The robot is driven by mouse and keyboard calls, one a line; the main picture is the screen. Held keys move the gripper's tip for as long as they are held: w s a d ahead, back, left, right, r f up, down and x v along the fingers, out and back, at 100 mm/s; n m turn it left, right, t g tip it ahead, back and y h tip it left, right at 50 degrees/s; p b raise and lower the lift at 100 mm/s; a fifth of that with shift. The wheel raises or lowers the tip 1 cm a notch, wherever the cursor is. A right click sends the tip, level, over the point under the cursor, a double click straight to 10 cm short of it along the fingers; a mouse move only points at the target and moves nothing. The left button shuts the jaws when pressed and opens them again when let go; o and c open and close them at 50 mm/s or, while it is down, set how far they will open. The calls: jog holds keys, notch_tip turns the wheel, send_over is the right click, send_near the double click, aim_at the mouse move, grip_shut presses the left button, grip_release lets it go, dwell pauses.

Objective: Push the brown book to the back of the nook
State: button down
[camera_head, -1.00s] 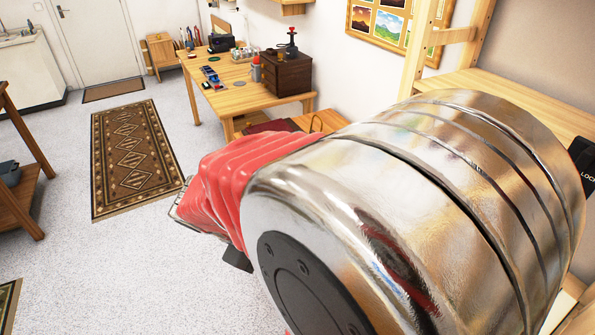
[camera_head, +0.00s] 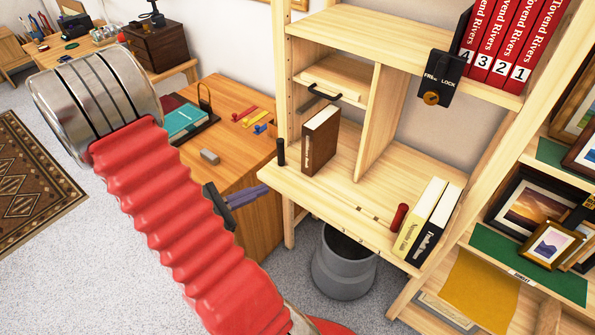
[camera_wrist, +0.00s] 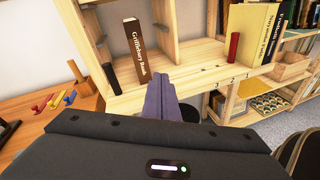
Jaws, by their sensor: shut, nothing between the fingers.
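The brown book (camera_head: 318,150) stands upright on the wooden desk shelf, near the opening of the nook (camera_head: 350,120) below a small drawer and left of a vertical divider. In the wrist view the brown book (camera_wrist: 138,50) shows its spine, ahead and a little left of the fingers. My gripper (camera_head: 265,188) is shut and empty, just off the shelf's front left edge and apart from the book. Its purple-grey fingers show in the wrist view (camera_wrist: 163,80), pointing toward the shelf.
A short black post (camera_head: 281,152) stands at the shelf's left front corner. A grey bin (camera_head: 343,265) is below. The shelf's middle is mostly clear.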

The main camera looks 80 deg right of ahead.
aim_at(305, 164)
jog(key=d+f+n+t+h, duration=0.2)
jog(key=d+f+n, duration=0.3)
jog(key=f, duration=0.3)
jog(key=shift+s+f+n+h, duration=0.15)
jog(key=shift+s+n+h, duration=0.25)
jog(key=shift+n+h, duration=0.25)
jog(key=shift+d, duration=0.2)
jog(key=shift+x, duration=6.8)
jog(key=shift+d, duration=0.15)
jog(key=shift+w+d, duration=0.1)
jog(key=shift+w, duration=0.1)
